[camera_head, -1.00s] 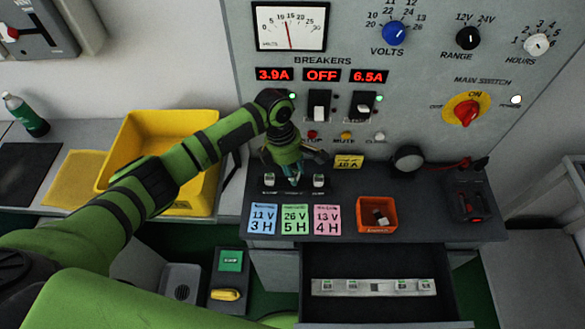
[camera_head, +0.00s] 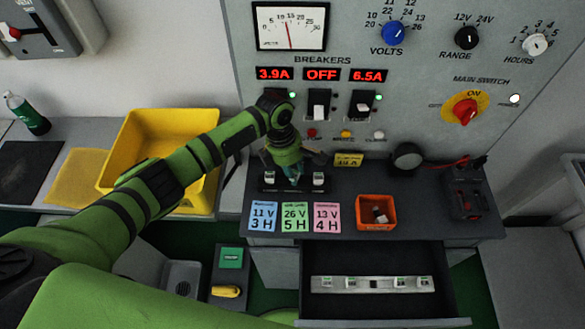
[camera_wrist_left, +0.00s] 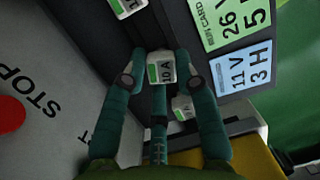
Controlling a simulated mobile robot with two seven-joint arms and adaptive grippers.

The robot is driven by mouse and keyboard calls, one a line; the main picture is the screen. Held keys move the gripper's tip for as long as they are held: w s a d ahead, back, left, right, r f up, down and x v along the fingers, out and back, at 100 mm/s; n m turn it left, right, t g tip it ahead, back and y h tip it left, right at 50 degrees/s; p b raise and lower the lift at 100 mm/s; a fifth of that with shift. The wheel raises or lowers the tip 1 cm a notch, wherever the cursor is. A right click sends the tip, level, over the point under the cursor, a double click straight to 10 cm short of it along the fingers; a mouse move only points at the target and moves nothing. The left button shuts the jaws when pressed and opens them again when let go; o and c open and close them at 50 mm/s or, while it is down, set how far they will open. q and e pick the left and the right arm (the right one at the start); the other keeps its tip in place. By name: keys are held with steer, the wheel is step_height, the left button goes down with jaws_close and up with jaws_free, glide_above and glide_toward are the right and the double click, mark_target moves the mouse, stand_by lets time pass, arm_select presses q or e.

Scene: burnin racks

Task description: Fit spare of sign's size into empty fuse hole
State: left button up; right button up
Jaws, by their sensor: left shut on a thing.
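My left gripper (camera_head: 292,180) is shut on a small white fuse with a green mark (camera_wrist_left: 161,70), which reads 10 A in the wrist view. It is over the middle of the fuse strip on the console top, between a left fuse (camera_head: 269,177) and a right fuse (camera_head: 318,179). The fingers hide the middle hole, so I cannot tell how deep the held fuse sits. A small yellow sign (camera_head: 348,160) stands behind; its text is too small to read surely. The spare rack (camera_head: 374,284) in the open drawer holds several fuses around one dark empty slot.
An orange bin (camera_head: 376,224) with a fuse-like piece inside stands right of three cards (camera_head: 295,217). The open drawer (camera_head: 375,255) juts out in front. A yellow crate (camera_head: 130,150) stands at the left. The panel with breakers (camera_head: 320,100) rises close behind.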

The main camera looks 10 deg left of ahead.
arm_select(q)
steer(key=shift+f+p, duration=0.3)
steer(key=shift+f, duration=0.05)
stand_by(0.6)
steer(key=o, duration=1.4)
steer(key=shift+r+p, duration=0.95)
steer(key=shift+r, duration=1.8)
steer(key=shift+s, duration=0.1)
